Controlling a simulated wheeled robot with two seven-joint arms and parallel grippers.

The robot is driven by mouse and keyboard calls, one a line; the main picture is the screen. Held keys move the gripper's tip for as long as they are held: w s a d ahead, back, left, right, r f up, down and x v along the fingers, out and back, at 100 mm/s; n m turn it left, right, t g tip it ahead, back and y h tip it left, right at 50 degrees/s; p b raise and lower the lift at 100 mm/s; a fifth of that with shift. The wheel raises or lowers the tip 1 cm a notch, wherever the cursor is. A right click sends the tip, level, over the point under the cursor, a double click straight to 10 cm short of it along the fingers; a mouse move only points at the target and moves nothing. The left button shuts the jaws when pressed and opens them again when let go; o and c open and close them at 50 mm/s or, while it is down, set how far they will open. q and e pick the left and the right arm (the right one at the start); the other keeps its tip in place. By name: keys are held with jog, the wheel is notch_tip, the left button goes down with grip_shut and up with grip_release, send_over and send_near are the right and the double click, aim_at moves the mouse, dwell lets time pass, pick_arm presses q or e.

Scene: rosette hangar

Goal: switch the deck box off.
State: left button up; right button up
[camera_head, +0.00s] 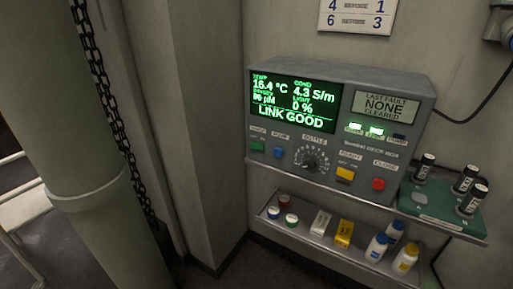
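The deck box (350,150) is a grey unit with a sloping front on a wall shelf, right of centre. Its screen (293,100) is lit and reads "LINK GOOD" with several green readings. A plate (385,105) reads "LAST FAULT NONE CLEARED". Two green lamps (365,129) glow beside a small dark blue piece (399,137) whose label is too small to read. Below are a green button (257,146), a blue button (278,152), a round dial (309,160) marked "BOTTLE", a yellow switch (345,174) and a red button (378,184). Neither gripper is in view.
A green tray (432,207) with several black cylinders is right of the box. A lower shelf (268,213) holds small jars, two cartons and several white bottles. A thick pillar (55,100) and a hanging chain (103,90) stand left. A black cable hangs at right.

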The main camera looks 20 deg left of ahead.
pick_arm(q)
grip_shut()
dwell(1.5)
